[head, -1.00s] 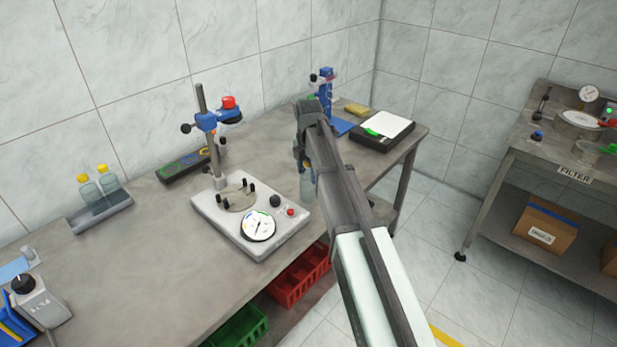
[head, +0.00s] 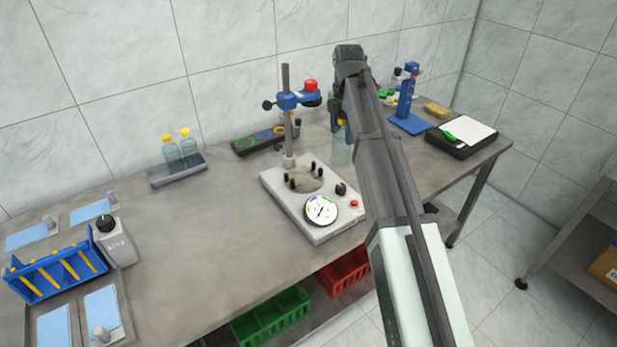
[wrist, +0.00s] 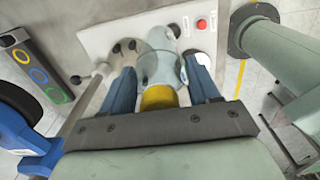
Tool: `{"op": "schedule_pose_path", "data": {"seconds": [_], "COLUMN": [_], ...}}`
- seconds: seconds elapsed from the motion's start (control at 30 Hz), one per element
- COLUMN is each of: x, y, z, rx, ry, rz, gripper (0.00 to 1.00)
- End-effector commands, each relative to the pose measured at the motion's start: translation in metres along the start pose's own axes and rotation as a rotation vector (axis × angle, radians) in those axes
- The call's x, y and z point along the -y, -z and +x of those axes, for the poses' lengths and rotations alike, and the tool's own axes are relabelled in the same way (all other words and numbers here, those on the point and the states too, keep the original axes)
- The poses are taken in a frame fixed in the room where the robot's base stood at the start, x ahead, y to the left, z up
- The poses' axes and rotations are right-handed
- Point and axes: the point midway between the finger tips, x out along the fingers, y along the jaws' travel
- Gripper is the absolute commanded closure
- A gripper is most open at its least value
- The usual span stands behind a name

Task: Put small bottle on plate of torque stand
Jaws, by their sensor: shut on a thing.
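The small bottle (head: 340,153) is clear and pale with a yellow cap. My gripper (head: 341,130) is shut on it and holds it roughly upright, up and right of the plate in the head view. The torque stand (head: 331,228) has a white base, a dial and a post with a blue head. Its round plate (head: 306,182) carries black pegs and no bottle. In the wrist view the bottle (wrist: 160,68) sits between my blue fingers, its cap (wrist: 158,97) towards me. The plate (wrist: 119,51) shows to its left, partly hidden.
Two more yellow-capped bottles (head: 180,149) stand in a tray (head: 178,170) at the back left. A dark strip with coloured rings (head: 262,139) lies behind the stand. A blue stand (head: 407,108) and a black scale-like box (head: 463,148) are at the right.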

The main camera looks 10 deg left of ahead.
Motion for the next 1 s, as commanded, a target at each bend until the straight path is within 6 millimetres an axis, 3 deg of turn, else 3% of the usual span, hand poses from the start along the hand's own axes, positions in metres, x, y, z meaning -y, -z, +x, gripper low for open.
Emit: {"op": "schedule_pose_path", "data": {"seconds": [0.03, 0.23, 0.33, 0.43, 0.77, 0.87, 1.0], "x": [-0.019, -0.062, -0.08, -0.094, -0.088, -0.088, -0.087], "y": [0.015, 0.061, 0.075, 0.075, 0.076, 0.076, 0.076], "z": [-0.013, -0.052, -0.07, -0.09, -0.089, -0.08, -0.053], "rx": [0.001, 0.001, 0.001, 0.001, 0.0, 0.0, -0.001], "ry": [-0.002, -0.002, -0.001, -0.001, 0.001, 0.001, 0.003], "rz": [-0.028, -0.097, -0.096, -0.042, 0.15, 0.166, 0.168], "gripper": [1.0, 1.0, 1.0, 1.0, 1.0, 1.0, 1.0]}}
